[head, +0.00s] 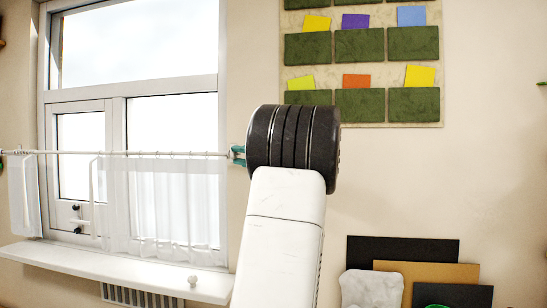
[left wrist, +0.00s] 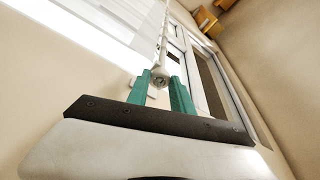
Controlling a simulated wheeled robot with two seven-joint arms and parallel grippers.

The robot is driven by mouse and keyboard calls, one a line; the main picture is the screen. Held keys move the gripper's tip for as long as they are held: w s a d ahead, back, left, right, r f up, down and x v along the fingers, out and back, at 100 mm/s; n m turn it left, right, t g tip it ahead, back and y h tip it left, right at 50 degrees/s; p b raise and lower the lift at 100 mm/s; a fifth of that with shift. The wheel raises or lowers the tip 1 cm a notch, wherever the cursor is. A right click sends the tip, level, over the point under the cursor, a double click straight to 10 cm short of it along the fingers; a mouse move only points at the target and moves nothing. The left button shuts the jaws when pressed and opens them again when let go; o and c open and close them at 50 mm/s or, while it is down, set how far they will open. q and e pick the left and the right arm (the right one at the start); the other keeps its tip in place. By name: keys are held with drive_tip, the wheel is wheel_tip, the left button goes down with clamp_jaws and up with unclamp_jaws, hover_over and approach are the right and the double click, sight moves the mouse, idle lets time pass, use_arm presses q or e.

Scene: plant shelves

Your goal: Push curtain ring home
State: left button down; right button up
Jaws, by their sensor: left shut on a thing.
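My left gripper (head: 238,155) is at the right end of the thin white curtain rod (head: 70,152), mostly hidden behind my dark wrist in the head view. In the left wrist view its two green fingers (left wrist: 161,90) are closed on a small pale round piece (left wrist: 159,77) at the rod's end. I cannot tell whether this piece is a curtain ring or the rod's end cap. Small curtain rings (head: 190,153) sit along the rod above the sheer white curtain (head: 165,195). My right gripper is not in view.
The window (head: 165,120) stands behind the rod, with a white sill (head: 120,268) below. A wall panel with green pockets (head: 362,115) hangs to the right. Dark and tan boards (head: 405,250) stand at the lower right. The wall between them is clear.

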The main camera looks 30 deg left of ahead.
use_arm(q)
drive_tip(key=shift+s+a, duration=0.1)
drive_tip(key=shift+a, duration=0.15)
drive_tip(key=c, duration=1)
unclamp_jaws()
drive_tip(key=shift+c, duration=0.2)
drive_tip(key=shift+d, duration=0.1)
drive_tip(key=d, duration=0.7)
drive_tip(key=shift+d+f, duration=0.35)
drive_tip(key=shift+f, duration=0.1)
